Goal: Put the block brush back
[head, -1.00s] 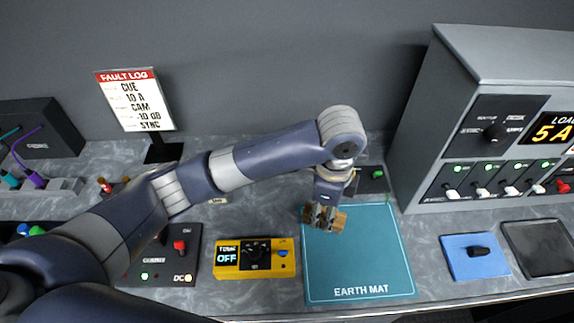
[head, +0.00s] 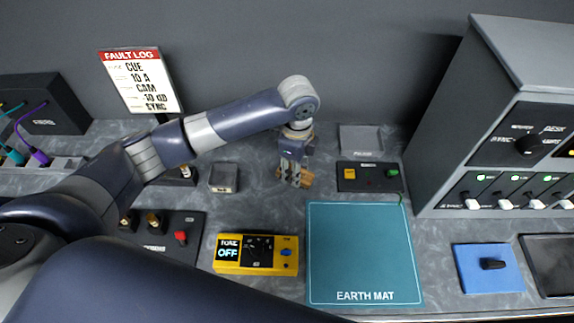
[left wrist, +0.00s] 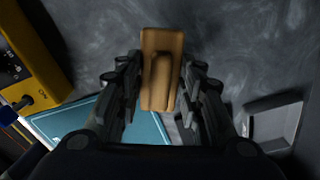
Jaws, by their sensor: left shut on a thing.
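The block brush (head: 306,178) is a small wooden block with a raised grip, seen from above in the left wrist view (left wrist: 161,70). My left gripper (head: 294,181) is shut on it, with one finger on each side in the left wrist view (left wrist: 160,95). In the head view it holds the brush over the grey counter, left of and beyond the teal earth mat (head: 363,262). The gripper partly hides the brush in the head view. A shallow grey tray (head: 361,151) is at the back right of the gripper. My right gripper is not in view.
A yellow tone box (head: 256,268) lies in front of the gripper. A black panel with yellow and green buttons (head: 368,188) sits between the tray and mat. A small grey box (head: 223,178) is to the left. A tall grey console (head: 480,110) stands at the right.

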